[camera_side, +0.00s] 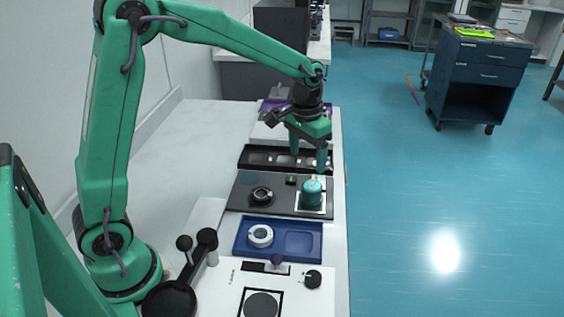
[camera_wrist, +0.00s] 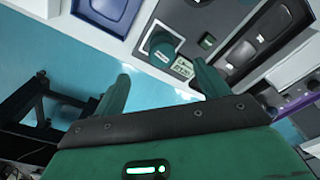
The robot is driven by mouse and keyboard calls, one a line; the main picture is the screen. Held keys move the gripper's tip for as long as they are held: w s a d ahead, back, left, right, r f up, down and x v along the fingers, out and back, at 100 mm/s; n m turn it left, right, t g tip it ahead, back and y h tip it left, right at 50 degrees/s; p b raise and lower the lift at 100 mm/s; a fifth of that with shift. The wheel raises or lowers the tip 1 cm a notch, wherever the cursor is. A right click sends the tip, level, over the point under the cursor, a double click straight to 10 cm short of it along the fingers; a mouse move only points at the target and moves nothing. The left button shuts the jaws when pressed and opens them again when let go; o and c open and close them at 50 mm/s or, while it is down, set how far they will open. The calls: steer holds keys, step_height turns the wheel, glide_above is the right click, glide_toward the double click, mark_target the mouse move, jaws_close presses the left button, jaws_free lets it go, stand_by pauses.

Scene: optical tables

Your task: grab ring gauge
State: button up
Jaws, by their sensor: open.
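A pale metal ring (camera_side: 260,235), which looks like the ring gauge, lies in the left part of the blue tray (camera_side: 318,256). The tray's right recess looks empty. The ring is not visible in the wrist view, where part of the blue tray (camera_wrist: 81,13) shows at the top. My gripper (camera_side: 308,160) is open and empty, pointing down above the far end of the dark plate, beyond the tray. Its two green fingers are apart in the wrist view (camera_wrist: 162,76), with nothing between them.
A teal cylinder (camera_side: 312,193) stands on the dark plate (camera_side: 283,209), close to my gripper; it also shows in the wrist view (camera_wrist: 161,46). A black ring-shaped part (camera_side: 262,193) sits left of it. A black tray (camera_side: 262,157) lies behind. The table's right edge is near.

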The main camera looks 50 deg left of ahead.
mark_target(312, 185)
steer(key=shift+g, duration=0.3)
steer(key=shift+w+d+f, duration=0.1)
steer(key=shift+w+f, duration=0.55)
steer(key=shift+f, duration=0.3)
steer(key=shift+w+d+f, duration=0.1)
steer(key=shift+w+f, duration=0.55)
steer(key=shift+f, duration=0.3)
steer(key=shift+f, duration=0.1)
steer(key=shift+a+f, duration=0.1)
steer(key=shift+f, duration=1.1)
steer(key=shift+f, duration=0.1)
steer(key=shift+s+a+f, duration=0.1)
steer(key=shift+f, duration=2.4)
steer(key=shift+c, duration=0.4)
steer(key=c, duration=1.2)
